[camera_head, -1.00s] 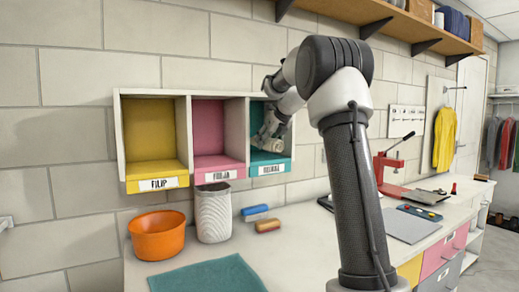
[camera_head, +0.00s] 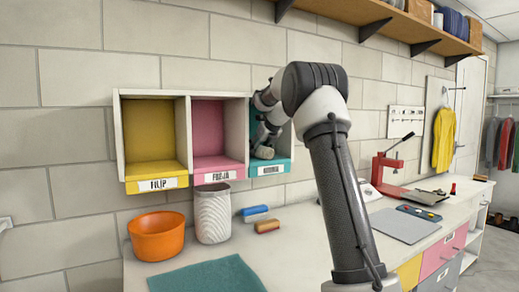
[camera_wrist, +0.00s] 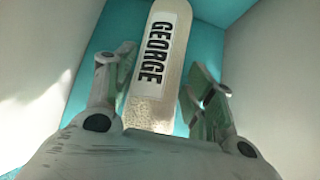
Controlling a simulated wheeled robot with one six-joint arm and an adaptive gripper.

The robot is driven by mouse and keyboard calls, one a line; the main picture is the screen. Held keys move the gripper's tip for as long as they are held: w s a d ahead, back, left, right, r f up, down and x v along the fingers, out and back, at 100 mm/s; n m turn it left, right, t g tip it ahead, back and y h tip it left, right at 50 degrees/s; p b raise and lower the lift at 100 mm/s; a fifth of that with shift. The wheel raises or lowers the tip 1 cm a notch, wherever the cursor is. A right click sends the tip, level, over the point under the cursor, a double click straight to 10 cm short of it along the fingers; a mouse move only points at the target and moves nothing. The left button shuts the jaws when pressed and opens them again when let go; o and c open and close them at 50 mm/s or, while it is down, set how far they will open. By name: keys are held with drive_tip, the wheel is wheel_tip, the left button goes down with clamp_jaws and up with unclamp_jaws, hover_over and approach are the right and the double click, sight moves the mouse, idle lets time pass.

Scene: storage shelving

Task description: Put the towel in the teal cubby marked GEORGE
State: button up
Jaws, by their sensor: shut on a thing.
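The towel (camera_head: 264,152) is a pale beige roll, held low inside the mouth of the teal cubby (camera_head: 287,167), the rightmost of three. It also shows in the wrist view (camera_wrist: 152,115), with a white label reading GEORGE on it. My gripper (camera_head: 266,142) is inside that cubby, shut on the towel, with one finger on each side of it in the wrist view (camera_wrist: 155,90). The cubby's front label is too blurred to read surely. My arm hides part of the cubby's right side. I cannot tell if the towel touches the floor.
Yellow (camera_head: 150,130) and pink (camera_head: 208,130) cubbies stand to the left, both empty. The counter below holds an orange bowl (camera_head: 157,240), a white bin (camera_head: 212,215), brushes (camera_head: 262,218) and a teal mat (camera_head: 215,275). Pale walls flank the teal cubby.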

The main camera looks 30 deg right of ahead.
drive_tip(key=o, duration=1.3)
drive_tip(key=shift+r, duration=0.15)
drive_tip(key=v, duration=0.7)
drive_tip(key=shift+s+r, duration=0.15)
drive_tip(key=shift+s, duration=0.05)
